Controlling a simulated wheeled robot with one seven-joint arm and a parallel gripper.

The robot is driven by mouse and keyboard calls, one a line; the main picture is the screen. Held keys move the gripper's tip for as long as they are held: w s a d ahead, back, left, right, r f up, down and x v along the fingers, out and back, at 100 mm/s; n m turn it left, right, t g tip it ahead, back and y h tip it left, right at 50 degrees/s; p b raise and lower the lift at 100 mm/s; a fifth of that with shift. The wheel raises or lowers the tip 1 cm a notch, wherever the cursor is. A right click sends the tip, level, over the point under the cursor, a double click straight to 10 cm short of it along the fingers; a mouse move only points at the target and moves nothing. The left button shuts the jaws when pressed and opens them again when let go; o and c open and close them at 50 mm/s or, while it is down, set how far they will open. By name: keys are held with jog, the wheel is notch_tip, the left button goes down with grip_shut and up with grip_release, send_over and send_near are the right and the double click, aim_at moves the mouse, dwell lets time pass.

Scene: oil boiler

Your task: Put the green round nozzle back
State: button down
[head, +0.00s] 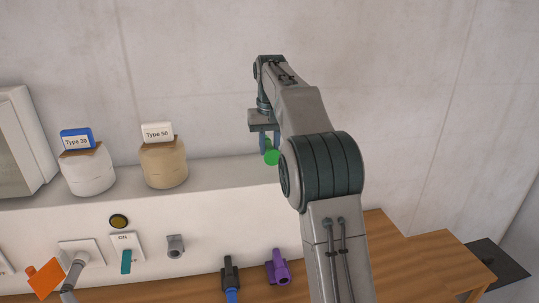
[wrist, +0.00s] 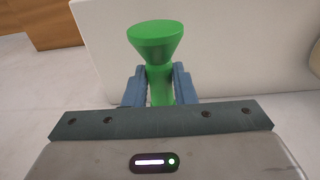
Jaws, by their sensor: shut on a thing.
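The green round nozzle (wrist: 157,45) is held between the two blue-grey fingers of my gripper (wrist: 160,88) in the wrist view. Its wide round end points away from the gripper's palm. In the head view the green nozzle (head: 272,157) shows as a small green disc below my gripper (head: 268,143). The gripper points down near the white ledge, to the right of the jars. Part of the nozzle is hidden by the fingers, and my arm hides the ledge behind it.
A wooden surface (head: 395,260) lies at right.

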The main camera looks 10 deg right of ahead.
aim_at(270, 170)
jog(key=shift+f, duration=1.95)
jog(key=shift+f, duration=0.1)
jog(key=c, duration=1.2)
grip_release()
jog(key=r, duration=0.3)
jog(key=r+p, duration=0.1)
jog(key=r, duration=0.3)
jog(key=s+r, duration=0.1)
jog(key=r, duration=0.3)
jog(key=shift+r+p, duration=0.35)
jog(key=shift+r, duration=0.25)
jog(key=shift+s, duration=0.1)
